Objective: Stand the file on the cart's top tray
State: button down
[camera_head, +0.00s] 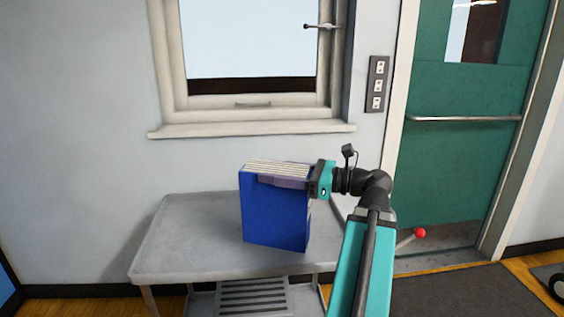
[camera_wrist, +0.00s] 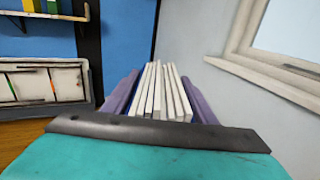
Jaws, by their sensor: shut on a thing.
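The file (camera_head: 274,213) is a blue upright box with several white sheets or folders showing at its open top. It appears upright over the grey top tray (camera_head: 180,240) of the cart; I cannot tell for sure whether its base touches the tray. My gripper (camera_head: 312,180) is at the file's upper right side, shut on it. In the wrist view the file's white contents (camera_wrist: 160,92) stand between two purple strips, which may be my fingers or the file's sides. The dark and teal body of my gripper hides the near part of the file.
The tray is otherwise bare, with free room left of the file. A slatted lower shelf (camera_head: 252,297) shows beneath. A window sill (camera_head: 250,130) juts from the wall behind. A green door (camera_head: 455,140) stands at right.

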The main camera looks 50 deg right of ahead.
aim_at(279, 166)
jog(key=shift+w+d+r+p, duration=0.15)
jog(key=shift+w+d+p, duration=0.35)
jog(key=shift+p, duration=2.7)
jog(key=shift+w+d+p, duration=0.15)
jog(key=shift+d+p, duration=0.3)
jog(key=shift+p, duration=0.8)
jog(key=w+d+p, duration=0.1)
jog(key=p, duration=0.6)
jog(key=shift+d, duration=0.15)
jog(key=shift+w+d+f, duration=0.2)
jog(key=shift+d+f, duration=0.1)
jog(key=shift+f, duration=0.05)
jog(key=w+d+f+p, duration=0.1)
jog(key=w+d, duration=0.4)
jog(key=d, duration=0.3)
jog(key=shift+w, duration=0.4)
jog(key=shift+d+f, duration=0.1)
jog(key=shift+f+p, duration=0.6)
jog(key=shift+f, duration=1.15)
